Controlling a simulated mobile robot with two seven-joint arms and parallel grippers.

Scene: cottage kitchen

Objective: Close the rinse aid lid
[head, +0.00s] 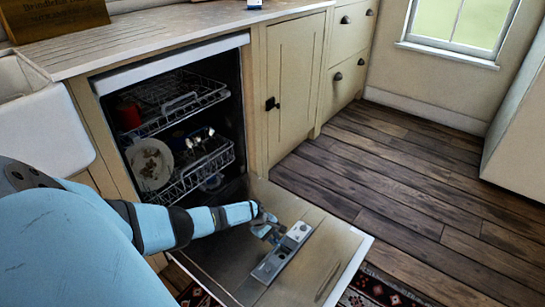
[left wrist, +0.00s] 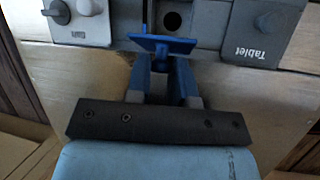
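The detergent dispenser (head: 281,254) is set in the inner face of the lowered dishwasher door. In the left wrist view, a small blue lid (left wrist: 163,44) stands tilted up beside a dark round hole (left wrist: 172,20) in the grey dispenser; I take it as the rinse aid lid, standing open. My left gripper (head: 265,224) is over the dispenser's upper part. In the left wrist view its two blue fingers (left wrist: 162,75) reach to just behind the lid, with a narrow gap between them. The lid hides their tips, so contact is unclear. My right gripper is out of view.
The open dishwasher door (head: 335,248) lies low over a patterned rug. Racks (head: 195,165) with dishes are inside. Wooden floor to the right is clear.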

